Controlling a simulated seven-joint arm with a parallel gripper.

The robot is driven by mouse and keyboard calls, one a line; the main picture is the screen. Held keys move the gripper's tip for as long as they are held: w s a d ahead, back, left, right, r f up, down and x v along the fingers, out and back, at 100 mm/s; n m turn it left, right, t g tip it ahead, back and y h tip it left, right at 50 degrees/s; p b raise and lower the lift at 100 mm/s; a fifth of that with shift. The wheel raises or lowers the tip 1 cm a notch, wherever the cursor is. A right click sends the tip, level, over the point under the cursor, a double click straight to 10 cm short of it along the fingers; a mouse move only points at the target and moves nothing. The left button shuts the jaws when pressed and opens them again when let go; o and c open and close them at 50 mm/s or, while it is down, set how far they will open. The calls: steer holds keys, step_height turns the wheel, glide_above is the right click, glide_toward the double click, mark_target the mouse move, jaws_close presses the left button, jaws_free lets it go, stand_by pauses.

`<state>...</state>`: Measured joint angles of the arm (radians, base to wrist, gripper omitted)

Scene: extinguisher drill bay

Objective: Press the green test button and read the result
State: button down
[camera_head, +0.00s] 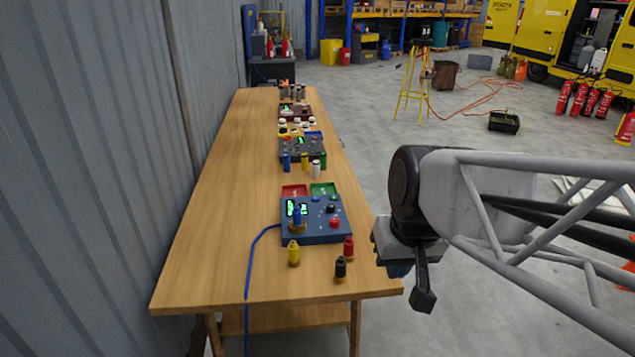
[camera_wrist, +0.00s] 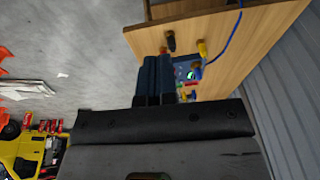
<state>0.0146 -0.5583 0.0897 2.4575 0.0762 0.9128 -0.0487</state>
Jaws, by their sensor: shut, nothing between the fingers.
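A dark blue tester box (camera_head: 330,234) lies on the wooden bench near its front end. It has lit green displays (camera_head: 304,209), a red button (camera_head: 335,222) and a dark button (camera_head: 331,208). A blue cylinder (camera_head: 297,216) with a brassy base stands on its left part. I cannot pick out a green button for sure. My gripper (camera_head: 399,271) is to the right of the box, by the bench's right edge, apart from the box. In the wrist view, its blue fingers (camera_wrist: 158,75) are shut and empty, and hide part of the box (camera_wrist: 181,71).
Yellow (camera_head: 293,254), black (camera_head: 341,268) and red (camera_head: 348,248) cylinders stand before the box. A blue cable (camera_head: 250,260) runs left. More devices stand farther back; the bench's left side (camera_head: 205,230) is clear.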

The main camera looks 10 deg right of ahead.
steer(key=w+a+r+y, duration=0.2)
steer(key=w, duration=1.7)
steer(key=m+t+y, duration=0.2)
steer(key=t+y, duration=0.1)
steer(key=t, duration=0.2)
glide_above(335, 197)
step_height(335, 197, down, 20)
steer(key=shift+w+r, duration=0.15)
steer(key=shift+r, duration=0.05)
steer(key=shift+d+f, duration=0.1)
steer(key=shift+f, duration=4.3)
steer(key=shift+f, duration=0.45)
